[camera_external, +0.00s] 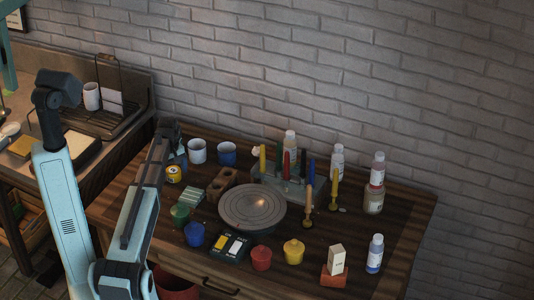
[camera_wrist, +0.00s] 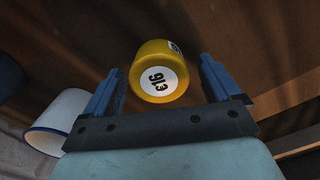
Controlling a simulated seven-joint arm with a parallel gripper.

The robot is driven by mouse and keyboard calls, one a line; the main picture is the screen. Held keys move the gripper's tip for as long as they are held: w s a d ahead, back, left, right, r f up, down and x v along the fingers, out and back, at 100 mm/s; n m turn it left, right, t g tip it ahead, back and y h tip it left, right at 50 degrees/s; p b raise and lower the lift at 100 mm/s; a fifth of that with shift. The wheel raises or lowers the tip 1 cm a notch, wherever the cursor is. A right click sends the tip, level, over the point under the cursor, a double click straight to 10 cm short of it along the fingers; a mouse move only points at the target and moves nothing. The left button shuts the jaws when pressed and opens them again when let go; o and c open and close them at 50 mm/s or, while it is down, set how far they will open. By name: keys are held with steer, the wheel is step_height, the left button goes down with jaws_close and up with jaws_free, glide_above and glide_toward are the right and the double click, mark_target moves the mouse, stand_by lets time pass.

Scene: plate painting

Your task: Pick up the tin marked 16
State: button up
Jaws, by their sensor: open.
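The tin marked 16 (camera_wrist: 158,75) is a yellow tin with a white label in the wrist view. The label shows a 16 with another mark beside it. In the external view, a small yellow tin (camera_external: 174,173) stands on the table's left part, close by my gripper (camera_external: 172,150). In the wrist view my gripper (camera_wrist: 163,88) is open, one blue finger on each side of the tin. The tin sits between the fingers with gaps showing on both sides. In the external view my fingers are mostly hidden behind my wrist.
A white mug (camera_external: 197,151) and a blue mug (camera_external: 227,154) stand just right of the tin; the white mug also shows in the wrist view (camera_wrist: 52,125). A brown block with holes (camera_external: 222,184), a round grey turntable (camera_external: 252,205) and several paint pots are further right.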

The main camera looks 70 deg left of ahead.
steer(key=shift+c, duration=0.3)
steer(key=c, duration=1.1)
